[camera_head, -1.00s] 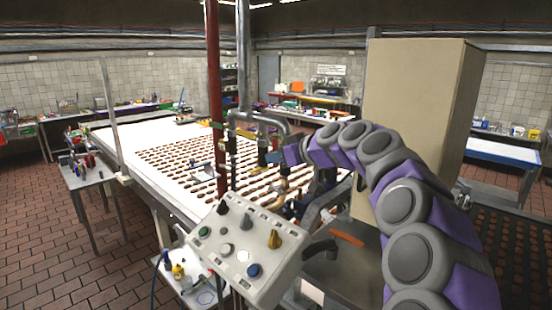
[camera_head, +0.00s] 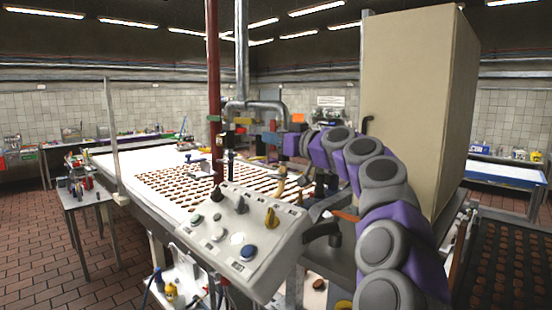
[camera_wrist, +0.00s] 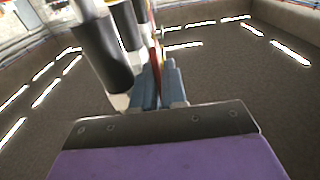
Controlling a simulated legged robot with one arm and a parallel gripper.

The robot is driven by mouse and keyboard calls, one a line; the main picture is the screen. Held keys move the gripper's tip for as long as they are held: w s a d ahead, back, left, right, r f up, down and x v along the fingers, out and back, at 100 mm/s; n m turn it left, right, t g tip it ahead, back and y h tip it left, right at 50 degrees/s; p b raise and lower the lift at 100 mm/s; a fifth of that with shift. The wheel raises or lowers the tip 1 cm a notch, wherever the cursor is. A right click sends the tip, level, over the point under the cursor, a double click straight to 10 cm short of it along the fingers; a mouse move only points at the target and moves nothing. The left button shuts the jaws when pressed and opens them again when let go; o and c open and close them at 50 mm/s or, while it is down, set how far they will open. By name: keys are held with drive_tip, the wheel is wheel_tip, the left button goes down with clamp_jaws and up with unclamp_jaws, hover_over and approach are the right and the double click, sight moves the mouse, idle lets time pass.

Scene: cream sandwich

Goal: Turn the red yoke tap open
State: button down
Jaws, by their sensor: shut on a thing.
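My gripper (camera_head: 268,139) is up at the pipework above the control box, at the end of my purple and grey arm. In the wrist view its blue-grey fingers (camera_wrist: 160,86) are closed together. A thin red strip (camera_wrist: 155,40), seen edge-on, runs up from between the fingertips and looks like the red yoke tap's handle. The fingers hide its gripped part. The head view does not clearly show the tap's shape or how far it is turned. Dark and light cylindrical fittings (camera_wrist: 103,55) stand just left of the fingers.
A grey pipe (camera_head: 268,106) and a red post (camera_head: 213,90) rise beside the gripper. The control box (camera_head: 243,235) with knobs is below. A tall beige cabinet (camera_head: 415,110) stands right. The conveyor (camera_head: 140,165) carries rows of brown biscuits behind.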

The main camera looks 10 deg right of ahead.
drive_tip(key=shift+w+a+f+t+y+b, duration=0.3)
drive_tip(key=shift+t+y+b, duration=0.45)
drive_tip(key=shift+b, duration=1.1)
drive_tip(key=shift+w+r+t+b, duration=0.1)
drive_tip(key=shift+w+t+b, duration=0.05)
drive_tip(key=shift+t+b, duration=0.15)
drive_tip(key=shift+a+r, duration=0.1)
drive_tip(key=shift+r, duration=0.05)
drive_tip(key=c, duration=1.6)
unclamp_jaws()
drive_tip(key=shift+o, duration=0.3)
drive_tip(key=shift+w+a+f, duration=0.15)
drive_tip(key=shift+w+f, duration=0.05)
drive_tip(key=shift+w, duration=0.25)
drive_tip(key=shift+s+d+b, duration=0.2)
drive_tip(key=shift+s+b, duration=0.25)
drive_tip(key=b+v, duration=0.7)
drive_tip(key=v, duration=0.9)
drive_tip(key=shift+s+f, duration=0.2)
drive_tip(key=shift+s, duration=0.05)
